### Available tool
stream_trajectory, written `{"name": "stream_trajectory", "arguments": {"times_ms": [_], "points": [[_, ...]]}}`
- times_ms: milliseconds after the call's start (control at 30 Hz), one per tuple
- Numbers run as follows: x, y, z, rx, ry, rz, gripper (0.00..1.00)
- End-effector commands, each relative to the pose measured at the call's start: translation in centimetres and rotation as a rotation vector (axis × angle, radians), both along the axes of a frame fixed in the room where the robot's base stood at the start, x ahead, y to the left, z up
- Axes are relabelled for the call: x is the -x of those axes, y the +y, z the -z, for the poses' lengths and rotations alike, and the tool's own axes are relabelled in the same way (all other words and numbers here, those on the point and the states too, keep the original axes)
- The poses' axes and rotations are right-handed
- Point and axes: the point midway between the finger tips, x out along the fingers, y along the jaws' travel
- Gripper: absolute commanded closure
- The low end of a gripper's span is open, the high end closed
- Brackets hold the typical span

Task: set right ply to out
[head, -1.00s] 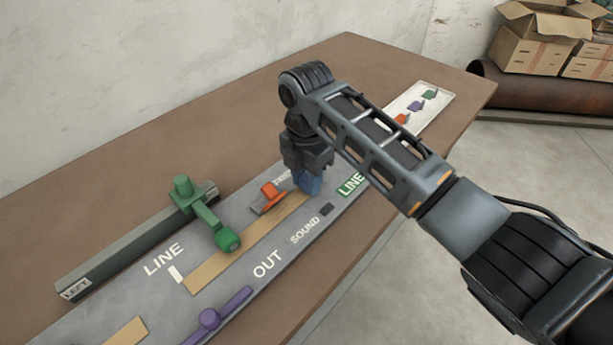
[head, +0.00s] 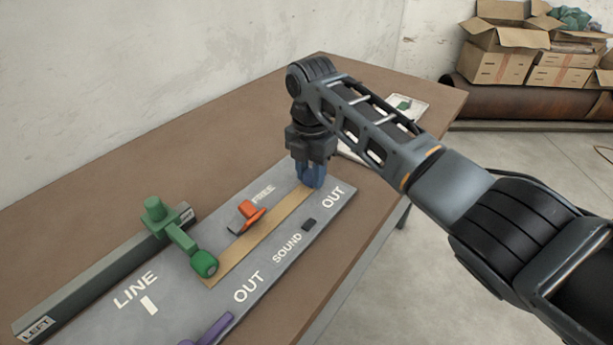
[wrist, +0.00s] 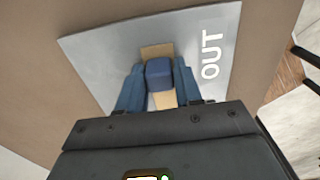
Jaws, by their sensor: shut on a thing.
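My gripper (head: 311,180) points down at the right end of the grey board (head: 130,310), beside the printed word OUT (head: 334,196). In the wrist view, its two blue fingers (wrist: 159,85) are shut on a dark blue block (wrist: 159,73). The block sits over the tan strip (head: 258,237), which also shows in the wrist view (wrist: 162,99). In the head view the fingers hide the block. What lies under the block is hidden.
A green lever (head: 183,240) with a round knob stands at the left by a dark bar marked LEFT. An orange piece (head: 248,213) sits near FREE, and a purple lever (head: 208,331) at the front. Boxes (head: 510,50) stand beyond the table (head: 400,190).

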Motion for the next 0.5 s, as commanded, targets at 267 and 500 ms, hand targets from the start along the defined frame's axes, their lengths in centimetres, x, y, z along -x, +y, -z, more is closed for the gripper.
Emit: {"name": "stream_trajectory", "arguments": {"times_ms": [267, 500], "points": [[-0.34, -0.30, -0.15, 0.000, -0.009, 0.005, 0.46], [-0.25, -0.22, -0.15, 0.000, -0.008, 0.004, 0.45]]}}
